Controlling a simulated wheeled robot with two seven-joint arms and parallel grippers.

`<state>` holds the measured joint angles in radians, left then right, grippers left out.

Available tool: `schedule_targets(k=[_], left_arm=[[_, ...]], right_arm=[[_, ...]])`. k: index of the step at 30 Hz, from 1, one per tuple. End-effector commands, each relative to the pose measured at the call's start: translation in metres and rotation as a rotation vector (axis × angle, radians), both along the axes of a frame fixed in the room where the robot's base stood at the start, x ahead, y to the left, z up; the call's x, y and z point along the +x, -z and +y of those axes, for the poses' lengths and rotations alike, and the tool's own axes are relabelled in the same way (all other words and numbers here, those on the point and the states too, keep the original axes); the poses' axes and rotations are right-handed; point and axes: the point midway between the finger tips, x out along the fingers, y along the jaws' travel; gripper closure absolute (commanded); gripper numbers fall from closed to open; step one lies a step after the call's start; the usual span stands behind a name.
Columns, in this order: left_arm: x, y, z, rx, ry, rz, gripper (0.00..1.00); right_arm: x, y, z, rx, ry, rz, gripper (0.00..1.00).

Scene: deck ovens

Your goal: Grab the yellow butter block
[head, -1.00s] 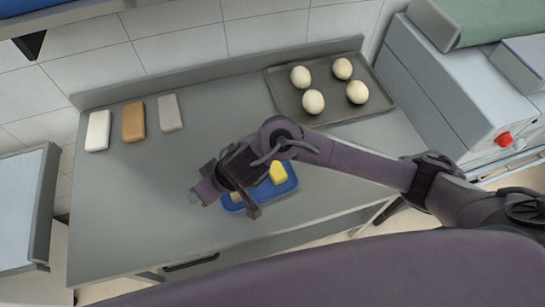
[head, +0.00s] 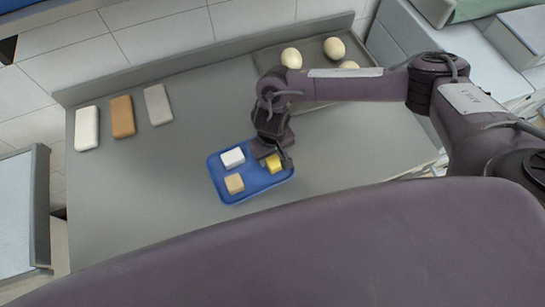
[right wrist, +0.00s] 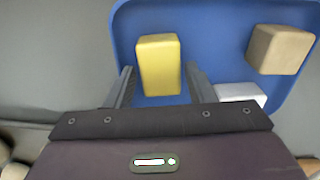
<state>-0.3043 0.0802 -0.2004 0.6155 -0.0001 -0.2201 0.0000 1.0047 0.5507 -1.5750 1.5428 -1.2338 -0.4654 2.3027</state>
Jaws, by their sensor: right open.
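The yellow butter block (head: 274,163) lies in the right part of a blue tray (head: 238,193), partly hidden by my right gripper in the head view. In the right wrist view the yellow butter block (right wrist: 159,64) lies between the two fingers of my right gripper (right wrist: 158,82). The fingers are open, with a gap on each side of the block. In the head view my right gripper (head: 275,157) is over the tray's right side. My left gripper is not in view.
The tray also holds a white block (head: 232,157) and a tan block (head: 234,183). White, brown and grey blocks (head: 122,117) lie at the back left of the grey counter (head: 160,210). A dark tray (head: 265,60) with pale dough balls (head: 334,48) is at the back right.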

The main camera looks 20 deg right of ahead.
Motion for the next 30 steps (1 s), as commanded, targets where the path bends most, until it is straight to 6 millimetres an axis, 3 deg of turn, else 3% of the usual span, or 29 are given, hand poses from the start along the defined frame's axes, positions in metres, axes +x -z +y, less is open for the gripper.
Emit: schedule_targets(k=[4,11,19,30], left_arm=[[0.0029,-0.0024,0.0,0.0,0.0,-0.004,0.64],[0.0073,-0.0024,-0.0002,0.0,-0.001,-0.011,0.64],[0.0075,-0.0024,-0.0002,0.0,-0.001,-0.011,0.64],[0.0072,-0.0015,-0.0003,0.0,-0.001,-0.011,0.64]], right_arm=[[-0.0004,0.0117,-0.0001,0.0,-0.001,0.001,0.51],[-0.0002,0.0128,0.0003,0.001,-0.001,-0.001,0.52],[0.0,0.0123,0.0003,0.001,-0.001,-0.001,0.86],[0.0003,0.0057,0.001,0.003,-0.002,-0.001,0.86]])
